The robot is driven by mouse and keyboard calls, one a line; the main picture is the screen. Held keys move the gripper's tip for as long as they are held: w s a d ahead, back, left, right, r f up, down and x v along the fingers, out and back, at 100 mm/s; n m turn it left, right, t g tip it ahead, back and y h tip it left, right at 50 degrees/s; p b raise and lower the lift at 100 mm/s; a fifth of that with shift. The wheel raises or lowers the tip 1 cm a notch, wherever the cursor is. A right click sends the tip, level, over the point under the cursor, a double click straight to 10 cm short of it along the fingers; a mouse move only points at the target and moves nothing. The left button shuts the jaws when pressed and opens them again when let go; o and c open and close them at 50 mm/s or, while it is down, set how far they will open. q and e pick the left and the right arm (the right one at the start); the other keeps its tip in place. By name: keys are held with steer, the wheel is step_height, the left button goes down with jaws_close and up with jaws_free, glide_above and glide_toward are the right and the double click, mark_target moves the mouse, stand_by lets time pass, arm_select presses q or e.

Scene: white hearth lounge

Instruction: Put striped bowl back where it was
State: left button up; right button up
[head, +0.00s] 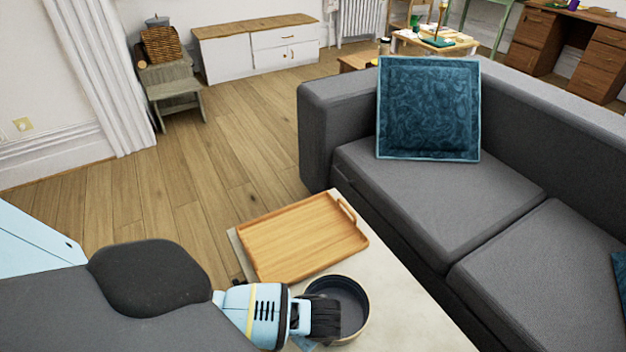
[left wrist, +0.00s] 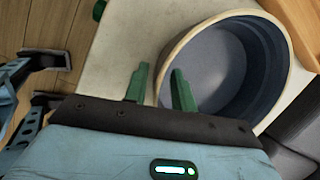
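The bowl (head: 347,291) stands upright on the pale table, nearest me in the head view. It has a cream rim and a dark blue wall inside; no clear stripes show. In the left wrist view the bowl (left wrist: 225,65) fills the upper right. My left gripper (head: 325,318) is at the bowl's left side. In the left wrist view its two green fingers (left wrist: 160,69) are apart, with the near rim passing between them. Whether they touch the rim cannot be told. My right gripper is not seen in the head view.
A wooden tray (head: 300,238) lies on the pale table (head: 408,318) just beyond the bowl. A grey sofa (head: 440,205) with a teal cushion (head: 428,108) runs along the right. Wooden floor (head: 215,165) is open to the left. The table's front right is bare.

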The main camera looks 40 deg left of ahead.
arm_select(q)
steer(key=p+v, duration=0.3)
steer(key=v, duration=0.9)
steer(key=shift+r, duration=0.1)
